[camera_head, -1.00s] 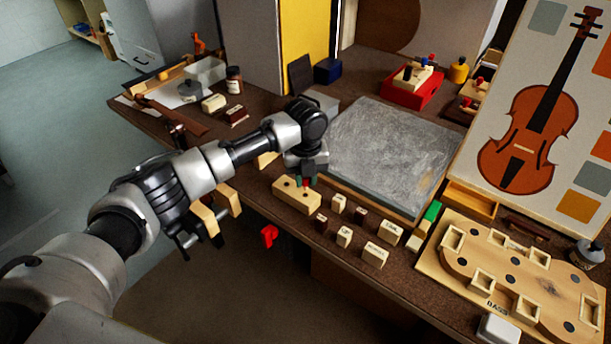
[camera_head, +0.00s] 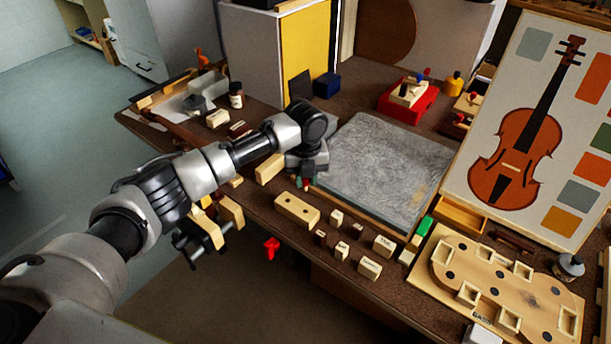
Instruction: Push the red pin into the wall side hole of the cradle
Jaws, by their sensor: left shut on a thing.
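The cradle appears to be the pale wooden block (camera_head: 297,211) with two dark holes in its top, lying near the front edge of the bench. Both holes look empty. My left gripper (camera_head: 305,184) points down just behind the block, apart from it in the picture. My right gripper is not in view.
A grey stone slab (camera_head: 385,170) lies right behind the gripper. Several small labelled wooden blocks (camera_head: 370,267) stand right of the cradle. A violin-shaped wooden board (camera_head: 455,305) lies further right. A red piece (camera_head: 271,247) shows in front of the bench edge.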

